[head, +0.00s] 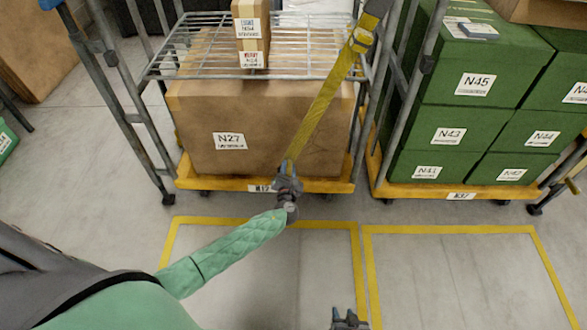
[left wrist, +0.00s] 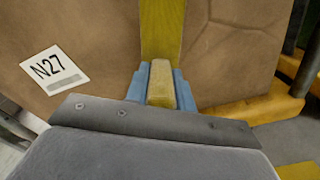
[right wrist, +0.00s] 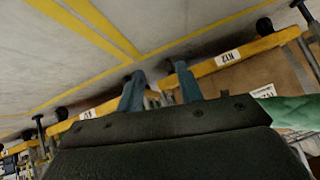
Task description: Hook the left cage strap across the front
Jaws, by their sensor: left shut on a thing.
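The yellow strap (head: 325,103) hangs from the upper right post of the left cage (head: 252,52) and runs down to my left gripper (head: 289,183). My left gripper is shut on the strap's lower end, in front of the cage base. In the left wrist view the strap (left wrist: 162,32) runs up from between the blue fingertips (left wrist: 160,85). The strap crosses in front of the large N27 box (head: 265,120). My right gripper (head: 350,318) is at the bottom edge of the head view; in the right wrist view its fingers (right wrist: 160,88) stand apart with nothing between them.
A cage of green boxes (head: 460,110) stands close on the right, with its own yellow base (head: 480,192). A small box (head: 250,38) stands on the left cage's wire shelf. Floor marked with yellow lines (head: 270,225) is clear in front.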

